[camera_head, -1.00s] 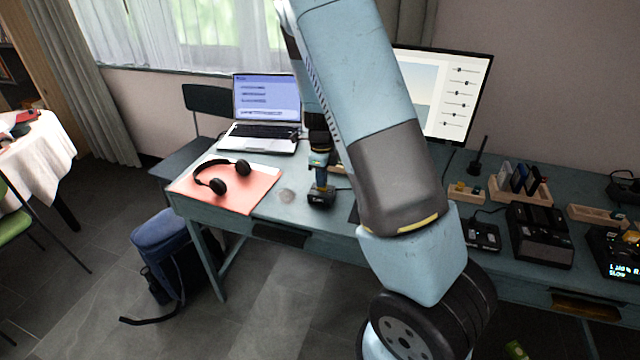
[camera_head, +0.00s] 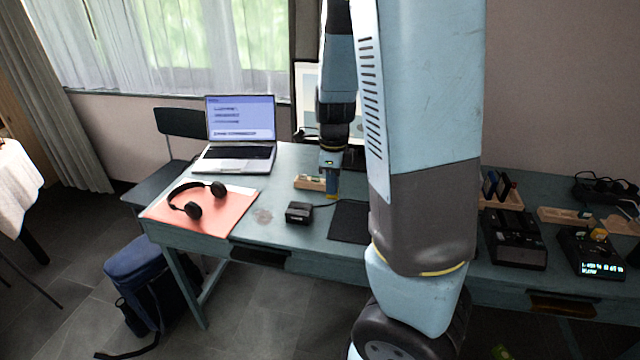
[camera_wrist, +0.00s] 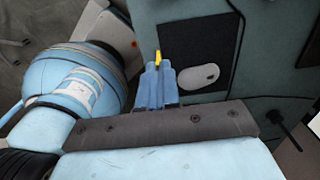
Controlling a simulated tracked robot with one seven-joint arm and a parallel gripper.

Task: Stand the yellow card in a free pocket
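My gripper (camera_head: 331,160) hangs over the desk in the head view, above the left edge of the dark mat. In the wrist view its blue fingers (camera_wrist: 157,88) are close together, shut on the yellow card (camera_wrist: 158,57), which shows as a narrow strip between the tips. The card also shows below my gripper in the head view (camera_head: 333,186). A wooden rack (camera_head: 513,198) stands right of my arm, holding several dark and blue upright cards. Its left part is hidden by my arm, and I cannot tell which pockets are free.
A small wooden block (camera_head: 309,182) and a black box (camera_head: 299,212) are near my gripper. The dark mat (camera_wrist: 177,38) carries a white mouse (camera_wrist: 197,76). A laptop (camera_head: 238,140) and headphones (camera_head: 196,198) are left. Black devices (camera_head: 515,238) stand in front of the rack.

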